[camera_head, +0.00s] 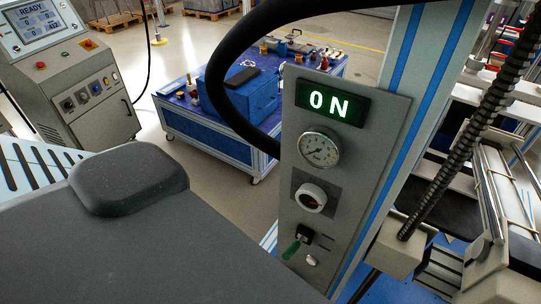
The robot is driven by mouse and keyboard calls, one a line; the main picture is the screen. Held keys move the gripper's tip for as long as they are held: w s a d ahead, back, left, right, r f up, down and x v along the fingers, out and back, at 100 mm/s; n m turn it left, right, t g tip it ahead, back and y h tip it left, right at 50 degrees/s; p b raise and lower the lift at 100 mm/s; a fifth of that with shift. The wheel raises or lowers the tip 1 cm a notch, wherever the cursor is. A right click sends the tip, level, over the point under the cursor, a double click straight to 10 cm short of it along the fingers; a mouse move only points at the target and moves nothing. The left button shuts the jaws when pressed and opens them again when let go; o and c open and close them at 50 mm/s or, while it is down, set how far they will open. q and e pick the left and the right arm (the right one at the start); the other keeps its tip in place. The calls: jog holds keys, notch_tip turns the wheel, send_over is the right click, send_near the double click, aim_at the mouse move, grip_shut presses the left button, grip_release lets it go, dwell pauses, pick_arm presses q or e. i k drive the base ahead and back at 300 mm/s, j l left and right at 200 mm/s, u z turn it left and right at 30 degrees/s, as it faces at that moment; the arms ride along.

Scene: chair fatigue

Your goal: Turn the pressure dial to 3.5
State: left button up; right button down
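A grey control panel (285,165) stands upright right of centre. Near its top a black display (331,104) shows "ON" in green-white letters. Below it is a round pressure gauge (319,148) with a white face; its needle and numbers are too small to read. Under the gauge sits a round knob (311,198) with a white rim and a dark centre with some red, on a darker square plate. Neither of my grippers shows.
A large dark grey surface fills the lower left. Behind stand a blue workbench (205,127) with tools and a grey console (75,75) reading "READY". A blue-striped post and a ribbed cable (462,150) are at right.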

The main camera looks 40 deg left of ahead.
aim_at(311, 198)
jog(key=u, duration=0.85)
jog(key=k, duration=0.5)
jog(key=i, duration=0.5)
